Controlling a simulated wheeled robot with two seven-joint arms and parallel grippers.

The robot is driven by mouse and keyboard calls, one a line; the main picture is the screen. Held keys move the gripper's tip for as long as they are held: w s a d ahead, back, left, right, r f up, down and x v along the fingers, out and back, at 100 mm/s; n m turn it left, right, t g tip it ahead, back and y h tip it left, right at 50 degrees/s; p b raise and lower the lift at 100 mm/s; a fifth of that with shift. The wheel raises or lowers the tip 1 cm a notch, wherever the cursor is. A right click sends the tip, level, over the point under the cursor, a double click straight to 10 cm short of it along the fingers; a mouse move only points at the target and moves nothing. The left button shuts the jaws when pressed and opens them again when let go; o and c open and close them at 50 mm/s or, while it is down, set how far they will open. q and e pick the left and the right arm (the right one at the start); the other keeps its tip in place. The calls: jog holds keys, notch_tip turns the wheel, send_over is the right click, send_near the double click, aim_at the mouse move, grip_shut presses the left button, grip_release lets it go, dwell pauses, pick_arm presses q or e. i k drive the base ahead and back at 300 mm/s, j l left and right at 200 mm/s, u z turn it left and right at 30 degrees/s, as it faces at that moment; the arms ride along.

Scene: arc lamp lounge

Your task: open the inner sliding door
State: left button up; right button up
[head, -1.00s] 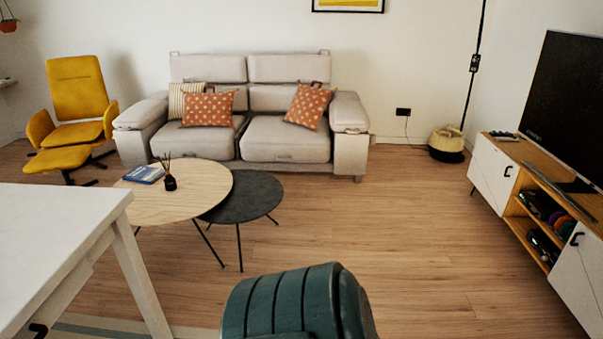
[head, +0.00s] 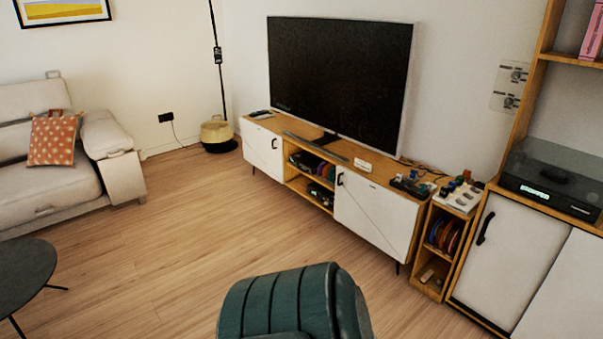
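A tall wooden shelf unit at the right has a white door (head: 508,258) with a long black handle (head: 486,228) near its left edge. A second white door panel (head: 572,297) stands beside it and is cut off by the picture's edge. The low TV cabinet (head: 420,212) also has a white left door (head: 262,150) and a white right door (head: 372,218), with open shelves between them. All these doors look closed. I cannot tell which one is the inner sliding door. Neither of my grippers is in view.
A large TV (head: 340,80) stands on the low cabinet. A small wooden rack (head: 427,285) stands between the cabinet and shelf unit. A sofa (head: 50,190), a dark round table (head: 25,270) and a basket (head: 217,132) are to the left.

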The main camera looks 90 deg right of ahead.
aim_at(515, 246)
jog(key=z, duration=4.2)
jog(key=i, duration=0.5)
jog(key=i+j+z, duration=0.15)
jog(key=i, duration=0.4)
jog(key=i+j, duration=0.1)
jog(key=i, duration=0.4)
jog(key=i+j+z, duration=0.1)
jog(key=i, duration=0.4)
